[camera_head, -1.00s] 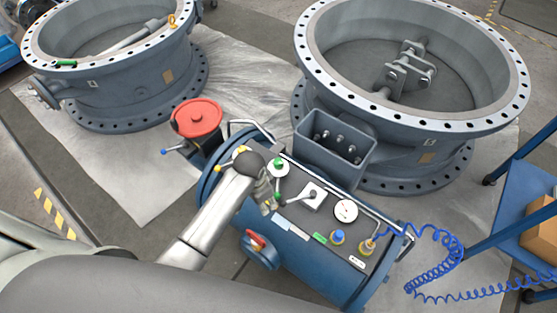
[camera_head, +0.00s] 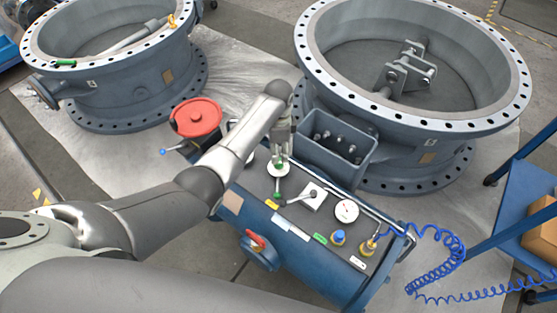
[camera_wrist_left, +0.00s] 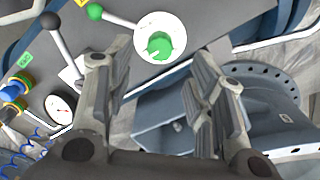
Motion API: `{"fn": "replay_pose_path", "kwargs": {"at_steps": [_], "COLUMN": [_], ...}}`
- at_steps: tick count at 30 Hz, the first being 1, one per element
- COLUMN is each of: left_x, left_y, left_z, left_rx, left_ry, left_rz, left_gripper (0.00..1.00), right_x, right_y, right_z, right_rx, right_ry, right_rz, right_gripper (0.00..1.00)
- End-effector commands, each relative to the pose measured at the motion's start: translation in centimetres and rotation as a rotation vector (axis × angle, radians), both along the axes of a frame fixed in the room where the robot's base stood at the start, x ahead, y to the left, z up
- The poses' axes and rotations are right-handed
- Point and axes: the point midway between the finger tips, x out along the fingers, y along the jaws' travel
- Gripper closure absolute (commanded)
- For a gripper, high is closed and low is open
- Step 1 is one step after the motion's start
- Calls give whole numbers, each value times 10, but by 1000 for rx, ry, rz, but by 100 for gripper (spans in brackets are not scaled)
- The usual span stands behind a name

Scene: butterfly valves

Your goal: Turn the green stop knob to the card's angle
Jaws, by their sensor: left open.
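The green stop knob (camera_wrist_left: 158,45) sits on a round white dial (camera_wrist_left: 176,28) in the left wrist view, with a pointer bar across it. In the head view the knob is mostly hidden by my left gripper (camera_head: 282,152), and the white dial (camera_head: 271,168) shows below the fingers. In the left wrist view my left gripper (camera_wrist_left: 160,65) is open, its fingers apart on either side of the knob with nothing between them. A lever with a green ball (camera_wrist_left: 95,12) runs to the dial. I cannot make out which card gives the angle. My right gripper is not in view.
A grey box with bolts (camera_head: 335,150) and a large valve ring (camera_head: 412,125) stand close behind the panel. On the panel are a grey-knobbed lever (camera_head: 312,195), a gauge (camera_head: 346,211) and a blue knob (camera_head: 338,237). A red handwheel (camera_head: 196,118) stands left.

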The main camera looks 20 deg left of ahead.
Motion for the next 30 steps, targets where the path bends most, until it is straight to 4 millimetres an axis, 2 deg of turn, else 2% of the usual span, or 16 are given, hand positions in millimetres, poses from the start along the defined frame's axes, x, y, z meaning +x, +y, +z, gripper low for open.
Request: {"fn": "replay_pose_path", "kwargs": {"at_steps": [1, 3, 9, 15, 23, 30], "left_x": [-1, -1, 0, 0, 0, 0], "left_y": [0, 0, 0, 0, 0, 0], "left_z": [-13, -25, -52, -62, -62, -62], "left_rx": [1, 1, 0, 1, 1, 1], "left_ry": [4, 4, 0, -2, -2, -2], "left_rz": [1, 2, 1, 1, 1, 1], "left_gripper": [51, 51, 51, 51, 51, 80], "right_x": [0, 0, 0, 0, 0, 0], "right_y": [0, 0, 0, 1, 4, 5], "right_z": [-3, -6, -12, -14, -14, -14], "right_rx": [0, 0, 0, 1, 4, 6], "right_ry": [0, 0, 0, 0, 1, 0], "right_rz": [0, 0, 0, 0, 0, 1], "right_gripper": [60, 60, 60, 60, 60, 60]}}
